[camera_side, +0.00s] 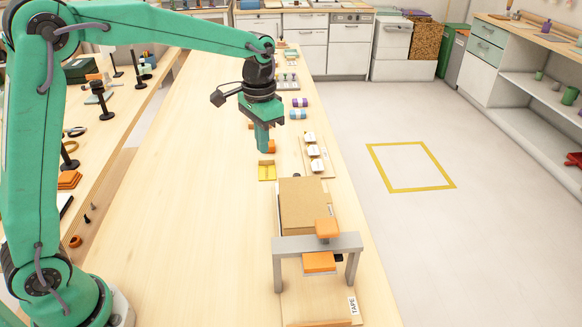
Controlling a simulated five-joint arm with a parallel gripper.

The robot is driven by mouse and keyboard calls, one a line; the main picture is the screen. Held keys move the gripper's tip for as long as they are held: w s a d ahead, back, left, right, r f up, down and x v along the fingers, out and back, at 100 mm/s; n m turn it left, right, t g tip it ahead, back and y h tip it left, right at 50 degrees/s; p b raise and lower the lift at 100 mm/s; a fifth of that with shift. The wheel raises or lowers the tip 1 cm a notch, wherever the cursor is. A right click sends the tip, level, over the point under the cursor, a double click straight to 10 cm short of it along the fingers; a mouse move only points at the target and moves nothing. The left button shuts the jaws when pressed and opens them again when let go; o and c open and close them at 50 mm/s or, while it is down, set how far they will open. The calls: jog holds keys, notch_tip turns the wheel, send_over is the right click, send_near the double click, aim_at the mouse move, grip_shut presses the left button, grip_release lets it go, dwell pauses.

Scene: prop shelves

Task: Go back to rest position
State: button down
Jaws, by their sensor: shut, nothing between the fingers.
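My gripper (263,140) hangs pointing down over the long wooden table (190,200), at the end of my green arm. Its fingers are together and nothing shows between them. Its tips appear just above a small yellow tray (267,172) in the picture; I cannot tell the exact height. An orange piece shows right beside the fingertips, partly hidden by them.
A cardboard box (302,203) stands by a grey frame (318,245) with orange blocks at the front right. Several white-topped items (312,151) sit on a board near the right edge. Tools crowd the left bench. The middle of the table is clear.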

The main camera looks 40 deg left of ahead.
jog(key=s+a+r+n+t, duration=0.1)
jog(key=s+r, duration=0.2)
jog(key=s, duration=0.3)
jog(key=s+a+r+t, duration=0.1)
jog(key=s+r+t, duration=0.1)
jog(key=s+r, duration=0.25)
jog(key=s+a+f+n+t, duration=0.1)
jog(key=s+f+n+t, duration=0.1)
jog(key=s, duration=1.1)
jog(key=shift+s+a+f+t, duration=0.2)
jog(key=shift+a+t, duration=0.1)
